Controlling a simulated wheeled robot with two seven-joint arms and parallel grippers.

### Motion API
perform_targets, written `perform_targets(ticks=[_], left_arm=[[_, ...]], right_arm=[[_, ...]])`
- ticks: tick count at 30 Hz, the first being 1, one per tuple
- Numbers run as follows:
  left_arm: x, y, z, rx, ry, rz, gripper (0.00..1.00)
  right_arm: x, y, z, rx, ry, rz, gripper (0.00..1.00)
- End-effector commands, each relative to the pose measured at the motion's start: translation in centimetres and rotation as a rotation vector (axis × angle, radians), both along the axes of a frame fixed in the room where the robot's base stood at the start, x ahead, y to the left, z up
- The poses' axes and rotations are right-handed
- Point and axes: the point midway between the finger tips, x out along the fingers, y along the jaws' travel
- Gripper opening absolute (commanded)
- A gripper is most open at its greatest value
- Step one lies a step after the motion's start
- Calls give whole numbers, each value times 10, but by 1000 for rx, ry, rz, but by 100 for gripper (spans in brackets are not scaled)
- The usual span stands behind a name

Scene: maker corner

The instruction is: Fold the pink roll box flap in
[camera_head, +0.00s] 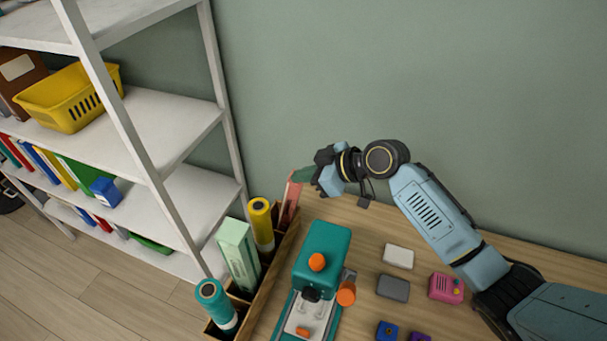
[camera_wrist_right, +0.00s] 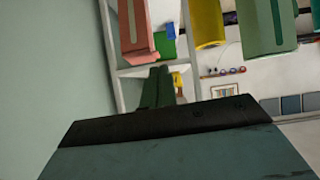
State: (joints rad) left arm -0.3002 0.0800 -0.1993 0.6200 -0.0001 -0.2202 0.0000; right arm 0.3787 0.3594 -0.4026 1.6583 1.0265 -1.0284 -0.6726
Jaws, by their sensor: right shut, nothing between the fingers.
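The pink roll box (camera_head: 290,198) stands upright at the back end of the wooden holder (camera_head: 279,246) in the head view. It also shows at the top of the right wrist view (camera_wrist_right: 134,28). I cannot clearly tell how its flap sits. My right gripper (camera_head: 303,174) is at the upper end of the pink box, its dark green fingers close to the box top. In the right wrist view the fingers (camera_wrist_right: 156,86) are together and empty, with the pink box just beyond them. Whether they touch it, I cannot tell. My left gripper is not in view.
A yellow roll (camera_head: 262,222), a pale green box (camera_head: 238,252) and a teal roll (camera_head: 214,300) stand along the holder. A teal machine (camera_head: 322,252) with orange knobs stands beside it. A white shelf (camera_head: 185,205) is left; small blocks lie right.

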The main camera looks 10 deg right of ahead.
Motion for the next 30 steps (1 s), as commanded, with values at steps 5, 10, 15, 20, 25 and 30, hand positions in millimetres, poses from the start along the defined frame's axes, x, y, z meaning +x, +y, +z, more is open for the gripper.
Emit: perform_targets(ticks=[5,10,15,20,25,30], left_arm=[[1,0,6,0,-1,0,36],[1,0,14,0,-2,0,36],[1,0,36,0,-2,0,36],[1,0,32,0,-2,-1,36],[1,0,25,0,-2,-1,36],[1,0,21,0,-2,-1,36]], right_arm=[[0,0,7,0,0,0,0],[0,-2,16,-2,-1,0,0],[-2,-5,41,0,-1,1,0],[-14,-26,57,-6,-4,2,0],[-30,-53,77,-4,-3,0,0],[-41,-70,91,-3,0,1,0]])
